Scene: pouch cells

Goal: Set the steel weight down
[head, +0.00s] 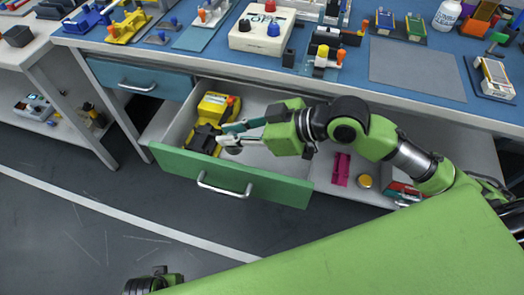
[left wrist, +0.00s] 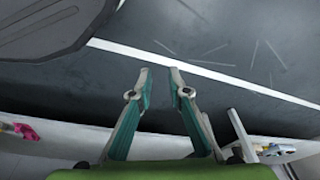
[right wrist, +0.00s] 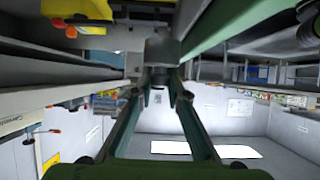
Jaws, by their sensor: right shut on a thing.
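The steel weight (head: 233,149) is a small grey piece at the tips of my right gripper (head: 229,134), over the open green-fronted drawer (head: 231,178). In the right wrist view the weight (right wrist: 162,50) is a grey cylinder between the two fingertips (right wrist: 159,82), which are shut on it. I cannot tell whether its base touches the drawer floor. My left gripper (left wrist: 160,78) is open and empty above the dark floor in the left wrist view; its fingers do not show in the head view.
A yellow and black device (head: 211,117) lies in the drawer's left part, close to my right gripper. The drawer floor to the right is bare. A magenta piece (head: 341,169) and a yellow round tin (head: 365,181) lie right of the drawer. The blue bench top (head: 415,72) holds several devices.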

